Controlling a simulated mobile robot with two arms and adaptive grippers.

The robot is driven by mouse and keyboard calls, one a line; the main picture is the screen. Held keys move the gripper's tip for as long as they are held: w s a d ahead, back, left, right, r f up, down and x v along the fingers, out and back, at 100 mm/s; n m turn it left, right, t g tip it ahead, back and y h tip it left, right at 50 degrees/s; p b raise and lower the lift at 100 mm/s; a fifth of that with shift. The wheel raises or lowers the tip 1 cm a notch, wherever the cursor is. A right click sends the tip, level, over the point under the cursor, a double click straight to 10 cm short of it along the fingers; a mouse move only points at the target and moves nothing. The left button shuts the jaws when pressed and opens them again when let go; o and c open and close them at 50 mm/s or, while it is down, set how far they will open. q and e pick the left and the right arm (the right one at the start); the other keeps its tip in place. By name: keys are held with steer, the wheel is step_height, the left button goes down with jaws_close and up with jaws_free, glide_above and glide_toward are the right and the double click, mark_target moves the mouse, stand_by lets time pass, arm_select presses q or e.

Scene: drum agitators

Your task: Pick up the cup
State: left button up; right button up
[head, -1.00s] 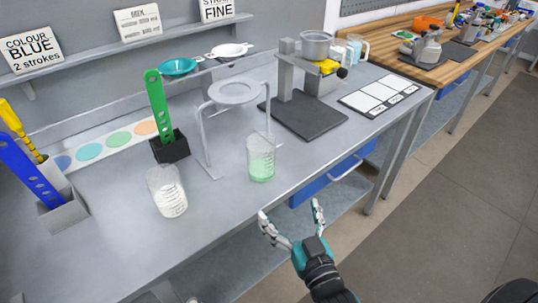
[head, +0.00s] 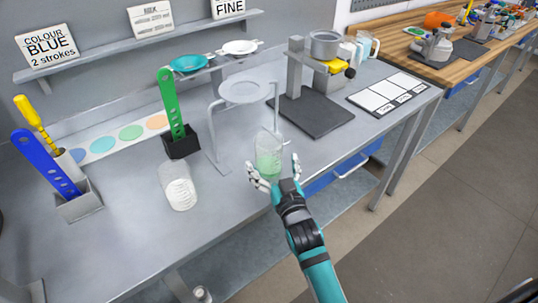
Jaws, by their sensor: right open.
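A clear cup with pale green contents (head: 268,155) stands upright near the front edge of the grey bench. My right gripper (head: 273,172) is open, with one finger to the left of this cup and one to the right. The cup's lower part lies between the fingers; I cannot tell if they touch it. The task does not say which cup is meant. My left gripper is not in view.
A wire stand (head: 243,92) rises just behind the green cup. A green paddle (head: 171,105) stands in a black holder, and a blue paddle (head: 45,162) in a grey holder at left. A machine with a dark base (head: 318,115) stands behind right.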

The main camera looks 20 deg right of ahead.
steer(key=w, duration=0.2)
steer(key=shift+w+a, duration=0.1)
steer(key=shift+w, duration=0.25)
steer(key=c, duration=1.3)
